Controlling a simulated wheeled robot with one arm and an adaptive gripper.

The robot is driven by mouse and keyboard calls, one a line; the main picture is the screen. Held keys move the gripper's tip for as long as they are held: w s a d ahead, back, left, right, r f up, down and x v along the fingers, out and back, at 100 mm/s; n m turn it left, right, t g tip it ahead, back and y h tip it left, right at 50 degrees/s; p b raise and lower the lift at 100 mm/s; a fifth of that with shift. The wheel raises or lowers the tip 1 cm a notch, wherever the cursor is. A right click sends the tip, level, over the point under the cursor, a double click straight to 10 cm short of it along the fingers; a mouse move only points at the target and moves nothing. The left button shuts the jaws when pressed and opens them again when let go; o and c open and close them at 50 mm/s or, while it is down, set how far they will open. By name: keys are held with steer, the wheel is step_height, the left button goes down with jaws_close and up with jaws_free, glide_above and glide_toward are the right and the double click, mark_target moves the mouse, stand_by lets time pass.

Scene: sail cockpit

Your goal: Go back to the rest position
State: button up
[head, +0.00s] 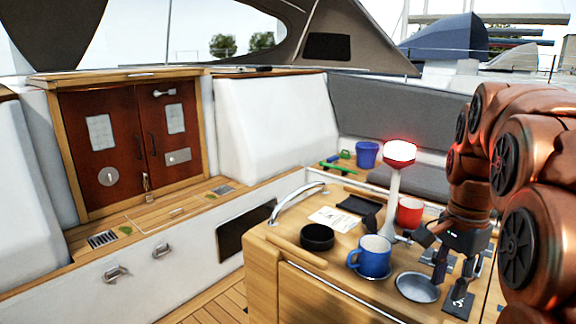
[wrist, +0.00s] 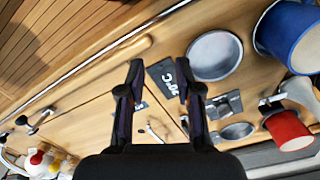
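My gripper (head: 453,280) hangs over the right part of the wooden cockpit table (head: 262,262), fingers pointing down. In the wrist view my gripper (wrist: 159,72) has its two dark fingers apart with nothing held between them. A black card with white lettering (wrist: 164,75) lies below, close to the fingertips; the card (head: 459,304) also shows in the head view. A round metal dish (head: 417,288) lies left of the gripper, and the dish (wrist: 215,56) is beside the right finger in the wrist view. My arm hides part of the table's right side.
A blue mug (head: 371,257), a black round bowl (head: 317,237) and a red mug (head: 410,212) stand on the table. A white post with a glowing red top (head: 400,152) rises behind the blue mug. A metal rail (head: 296,201) edges the table. A blue cup (head: 367,154) stands further back.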

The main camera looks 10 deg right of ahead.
steer(key=s+a+f+n+p, duration=0.3)
steer(key=s+a+n, duration=0.4)
steer(key=s+a, duration=0.1)
steer(key=s+a+f+n+g+p, duration=0.1)
steer(key=s+a+f+n+p, duration=0.2)
steer(key=s+a+n, duration=0.5)
steer(key=shift+s+a+f+n+p, duration=0.2)
steer(key=shift+a+f+n+p, duration=0.15)
steer(key=shift+a, duration=0.9)
